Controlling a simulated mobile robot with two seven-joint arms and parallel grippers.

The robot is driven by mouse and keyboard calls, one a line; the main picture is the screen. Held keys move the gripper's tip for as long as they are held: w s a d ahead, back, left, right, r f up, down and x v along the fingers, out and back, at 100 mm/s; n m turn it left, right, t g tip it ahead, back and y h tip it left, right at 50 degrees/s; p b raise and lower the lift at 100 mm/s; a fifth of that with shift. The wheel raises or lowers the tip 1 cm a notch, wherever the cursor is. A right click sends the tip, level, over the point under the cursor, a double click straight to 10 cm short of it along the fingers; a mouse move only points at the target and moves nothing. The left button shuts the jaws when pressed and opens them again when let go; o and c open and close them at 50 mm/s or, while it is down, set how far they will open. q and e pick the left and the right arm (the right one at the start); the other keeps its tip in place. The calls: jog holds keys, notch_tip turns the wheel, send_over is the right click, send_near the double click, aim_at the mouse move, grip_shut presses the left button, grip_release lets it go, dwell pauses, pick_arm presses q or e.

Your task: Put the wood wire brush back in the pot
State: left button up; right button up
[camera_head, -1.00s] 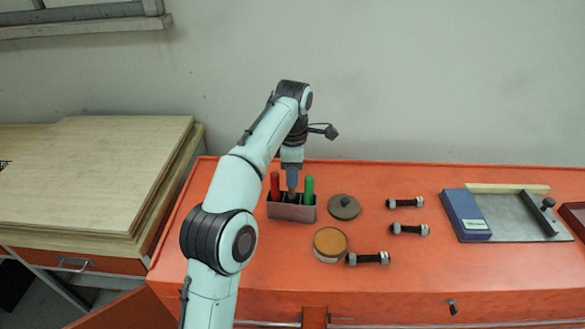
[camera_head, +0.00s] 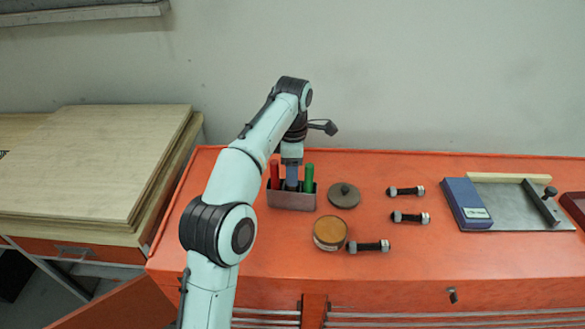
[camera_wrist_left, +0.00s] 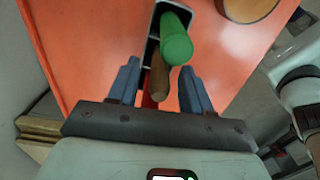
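The pot (camera_head: 291,201) is a grey metal box on the orange bench; it holds a red handle (camera_head: 274,176) and a green handle (camera_head: 309,178). My left gripper (camera_head: 291,184) points down over the pot's middle, between these handles. In the left wrist view, the brown wooden handle of the wire brush (camera_wrist_left: 160,80) stands between the green handle (camera_wrist_left: 176,46) and the red one. The blue-grey fingers of my left gripper (camera_wrist_left: 160,92) are open on either side of the wooden handle, with gaps visible. The brush's lower end is hidden. My right gripper is not in view.
Right of the pot are a grey knobbed lid (camera_head: 344,196), a round tin (camera_head: 330,233) and three black bolts (camera_head: 410,217). A blue box (camera_head: 464,203) and metal plate (camera_head: 510,208) lie further right. Stacked boards (camera_head: 90,165) stand left of the bench.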

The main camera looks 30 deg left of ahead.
pick_arm(q)
jog(key=r+p, duration=0.1)
jog(key=r, duration=0.3)
jog(key=r+p, duration=0.2)
jog(key=r, duration=0.1)
jog(key=r+p, duration=0.1)
jog(key=r, duration=0.3)
jog(key=shift+w+r+p, duration=0.25)
jog(key=shift+r+p, duration=0.1)
jog(key=shift+p, duration=0.05)
jog(key=shift+a+f, duration=0.15)
jog(key=shift+w, duration=0.2)
jog(key=shift+s+d+r+b, duration=0.1)
jog(key=shift+s+r+b, duration=0.1)
jog(key=shift+r, duration=0.3)
jog(key=shift+s+d+r+b, duration=0.1)
jog(key=shift+s+r, duration=0.1)
jog(key=shift+r, duration=0.25)
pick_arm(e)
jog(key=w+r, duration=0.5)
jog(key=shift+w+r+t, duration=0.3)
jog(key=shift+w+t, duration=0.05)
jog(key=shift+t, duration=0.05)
